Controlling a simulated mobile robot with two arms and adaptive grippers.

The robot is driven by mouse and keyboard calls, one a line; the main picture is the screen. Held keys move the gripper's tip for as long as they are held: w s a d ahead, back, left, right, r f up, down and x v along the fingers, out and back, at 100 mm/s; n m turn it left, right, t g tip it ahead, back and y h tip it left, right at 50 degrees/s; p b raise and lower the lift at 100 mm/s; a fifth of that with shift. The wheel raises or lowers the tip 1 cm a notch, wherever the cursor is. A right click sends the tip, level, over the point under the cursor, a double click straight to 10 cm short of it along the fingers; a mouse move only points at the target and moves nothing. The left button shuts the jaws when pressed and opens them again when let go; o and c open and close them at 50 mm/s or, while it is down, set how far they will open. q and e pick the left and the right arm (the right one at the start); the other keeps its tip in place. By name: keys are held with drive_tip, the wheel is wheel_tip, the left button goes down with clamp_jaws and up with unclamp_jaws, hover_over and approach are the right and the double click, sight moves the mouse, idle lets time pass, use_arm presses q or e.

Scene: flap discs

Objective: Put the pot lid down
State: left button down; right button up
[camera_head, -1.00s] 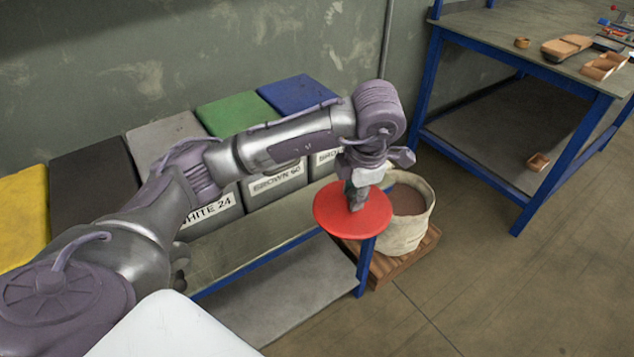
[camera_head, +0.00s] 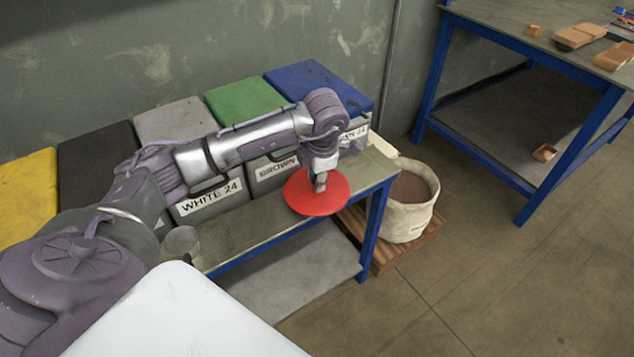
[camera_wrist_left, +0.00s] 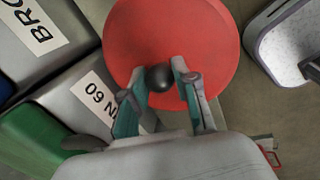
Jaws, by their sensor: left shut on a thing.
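The pot lid (camera_head: 303,197) is a flat red disc with a dark round knob. My left gripper (camera_head: 320,183) is shut on the knob from above. The lid is over the right part of the low blue-framed bench (camera_head: 246,236); whether it touches the top I cannot tell. In the left wrist view the red lid (camera_wrist_left: 205,45) fills the top middle, and both fingers of my left gripper (camera_wrist_left: 163,85) sit on either side of the black knob. The open cream pot (camera_head: 408,218) with brown contents stands right of the bench on a wooden pallet. My right gripper is not in view.
Bins with yellow, black, grey, green and blue lids (camera_head: 318,85) line the wall behind the bench. A taller blue-framed table (camera_head: 480,17) at the right holds orange-brown pieces (camera_head: 580,36). The floor in front is clear.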

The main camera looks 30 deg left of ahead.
sight(321, 195)
use_arm(q)
wheel_tip(321, 195, down, 2)
drive_tip(key=shift+f, duration=0.1)
drive_tip(key=shift+f, duration=0.2)
drive_tip(key=c, duration=0.9)
unclamp_jaws()
drive_tip(key=shift+r, duration=0.1)
drive_tip(key=shift+r, duration=0.2)
drive_tip(key=r, duration=0.4)
drive_tip(key=s+d+r, duration=0.1)
drive_tip(key=r, duration=0.2)
drive_tip(key=d+r, duration=0.1)
drive_tip(key=r, duration=0.3)
drive_tip(key=shift+s+r, duration=0.15)
drive_tip(key=shift+r, duration=0.2)
